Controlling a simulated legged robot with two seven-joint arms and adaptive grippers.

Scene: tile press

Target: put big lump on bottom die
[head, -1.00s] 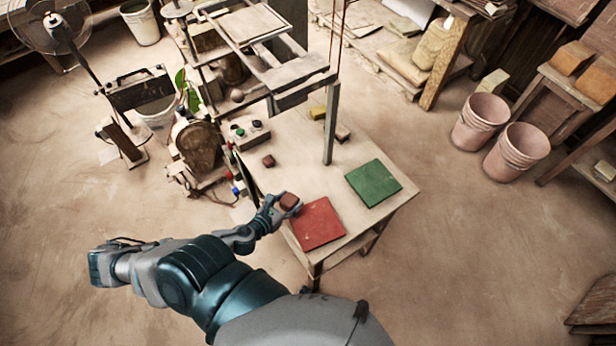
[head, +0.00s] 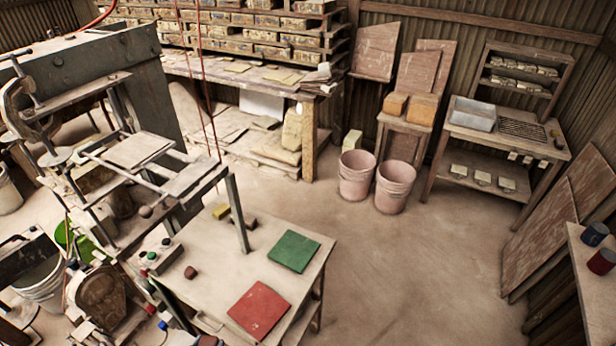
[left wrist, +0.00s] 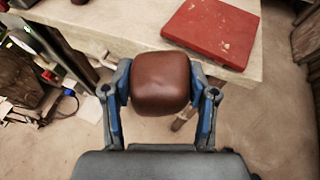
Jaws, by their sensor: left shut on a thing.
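In the left wrist view my left gripper (left wrist: 161,78) is shut on a big reddish-brown lump (left wrist: 161,90), with one finger on each side. The lump is held in front of the table edge, left of and apart from the red board. In the head view only a bit of the lump (head: 207,340) shows at the bottom edge. A smaller brown lump (head: 190,272) lies on the table. The press (head: 100,80) stands at the left with a pale plate (head: 138,150) on a rail frame; I cannot tell for sure which part is the bottom die. My right gripper is not in view.
Pink buckets (head: 356,176) stand behind on open floor.

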